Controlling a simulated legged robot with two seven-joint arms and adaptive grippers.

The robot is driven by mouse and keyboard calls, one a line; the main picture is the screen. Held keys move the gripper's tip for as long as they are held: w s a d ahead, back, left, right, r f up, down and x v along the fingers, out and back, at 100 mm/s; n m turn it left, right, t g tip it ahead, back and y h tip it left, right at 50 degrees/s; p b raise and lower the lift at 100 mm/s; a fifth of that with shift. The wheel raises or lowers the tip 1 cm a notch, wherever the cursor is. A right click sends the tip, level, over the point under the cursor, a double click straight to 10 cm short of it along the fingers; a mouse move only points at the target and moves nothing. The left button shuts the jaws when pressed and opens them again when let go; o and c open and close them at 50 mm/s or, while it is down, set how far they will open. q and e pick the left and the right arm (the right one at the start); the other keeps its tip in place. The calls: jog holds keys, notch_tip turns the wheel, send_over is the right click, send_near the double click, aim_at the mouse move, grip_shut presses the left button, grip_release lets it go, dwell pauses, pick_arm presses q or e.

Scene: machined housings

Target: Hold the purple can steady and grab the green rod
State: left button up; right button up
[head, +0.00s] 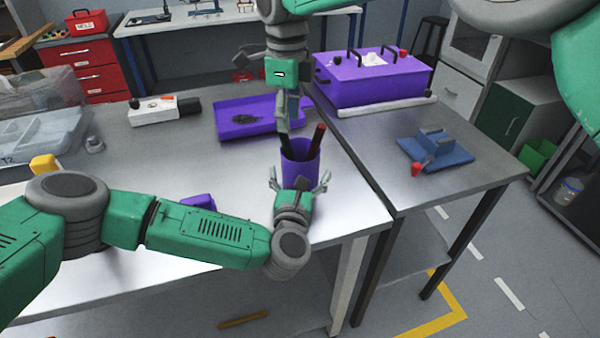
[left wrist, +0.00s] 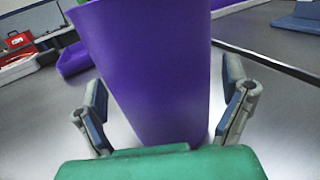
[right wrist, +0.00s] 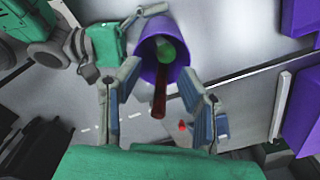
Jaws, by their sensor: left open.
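The purple can (head: 299,172) stands upright near the table's right edge. My left gripper (head: 300,184) is open, low at its near side, with a finger on each side; the can (left wrist: 155,75) fills the space between the fingers in the left wrist view. My right gripper (head: 284,122) is above the can, pointing down. The right wrist view shows its fingers apart and open, with the can's mouth (right wrist: 150,45) beyond their tips. The green rod (right wrist: 165,52) shows inside the can, beside a red rod (right wrist: 158,95).
A purple tray (head: 232,131) lies behind the can, and a small purple block (head: 198,201) lies to its left. A second table holds a purple case (head: 375,85) and a blue fixture (head: 435,150). The tabletop's near right corner is clear.

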pick_arm(q)
jog(key=shift+w, duration=0.15)
jog(key=c, duration=1.2)
